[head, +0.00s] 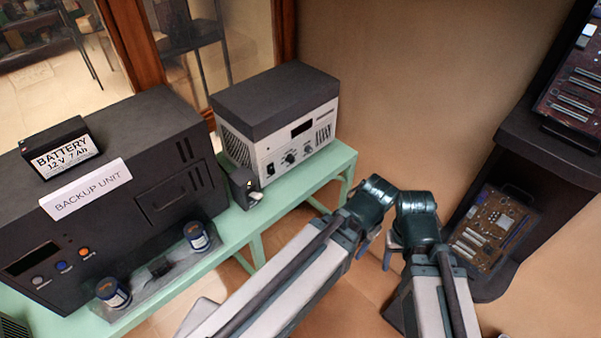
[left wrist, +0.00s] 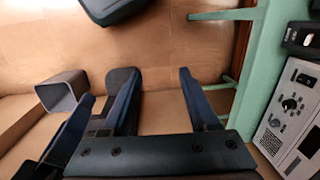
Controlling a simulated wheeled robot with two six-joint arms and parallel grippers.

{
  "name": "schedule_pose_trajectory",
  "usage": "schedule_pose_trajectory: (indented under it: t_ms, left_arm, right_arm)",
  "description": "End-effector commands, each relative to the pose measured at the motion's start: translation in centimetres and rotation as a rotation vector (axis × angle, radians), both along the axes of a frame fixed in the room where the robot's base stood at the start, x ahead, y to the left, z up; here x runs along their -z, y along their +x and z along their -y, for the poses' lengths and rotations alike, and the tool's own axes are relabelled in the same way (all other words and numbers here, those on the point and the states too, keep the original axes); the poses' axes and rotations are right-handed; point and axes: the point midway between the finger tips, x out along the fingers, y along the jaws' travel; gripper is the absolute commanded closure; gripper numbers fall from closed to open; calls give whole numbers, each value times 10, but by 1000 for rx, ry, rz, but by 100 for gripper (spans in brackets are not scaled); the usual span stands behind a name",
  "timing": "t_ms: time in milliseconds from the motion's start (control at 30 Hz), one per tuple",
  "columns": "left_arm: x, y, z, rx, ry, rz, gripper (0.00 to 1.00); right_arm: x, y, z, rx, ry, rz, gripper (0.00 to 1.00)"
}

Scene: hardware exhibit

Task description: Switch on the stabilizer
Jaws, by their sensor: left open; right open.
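The stabilizer (head: 262,151) is a white box with a dark grey top, standing upright on a green bench. Its front panel has a dark display, a round knob and small controls. The panel also shows at the right edge of the left wrist view (left wrist: 289,112). My left gripper (left wrist: 160,75) is open with nothing between its fingers, out in front of the bench and apart from the stabilizer. In the head view its fingers are mostly hidden behind the wrist. My right gripper (head: 390,253) is open, beside the left one, farther from the stabilizer.
A black backup unit (head: 130,205) stands left of the stabilizer, with a battery (head: 62,150) on top. A small dark box (head: 243,188) sits by the stabilizer's front left corner. The green bench (head: 245,219) has narrow free room in front. A dark shelf (head: 550,160) stands at right.

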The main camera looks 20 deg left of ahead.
Motion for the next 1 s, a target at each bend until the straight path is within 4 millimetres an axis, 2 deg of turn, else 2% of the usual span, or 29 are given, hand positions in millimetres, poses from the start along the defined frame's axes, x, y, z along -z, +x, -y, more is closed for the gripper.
schedule_pose_trajectory:
  t_ms: [67, 167, 300, 500, 600, 700, 800, 1000]
  left_arm:
    - [20, 16, -12, 64, 42, 20, 40]
    - [48, 49, -41, 223, 152, 49, 40]
    - [83, 104, -99, 531, 390, 38, 40]
    - [105, 168, -177, 949, 745, -147, 40]
    - [106, 190, -205, 1107, 881, -280, 40]
    - [105, 205, -226, 1222, 980, -408, 40]
    - [102, 214, -239, 1296, 1041, -506, 40]
    - [96, 220, -249, 1352, 1084, -590, 40]
  right_arm:
    - [22, 0, 0, 0, 0, 0, 40]
    - [55, 0, 0, 0, 0, 0, 40]
    - [110, 0, 0, 0, 0, 0, 40]
    - [175, 0, 0, 0, 0, 0, 40]
    - [199, 0, 0, 0, 0, 0, 40]
    - [216, 0, 0, 0, 0, 0, 40]
    - [226, 0, 0, 0, 0, 0, 40]
    - [230, 0, 0, 0, 0, 0, 40]
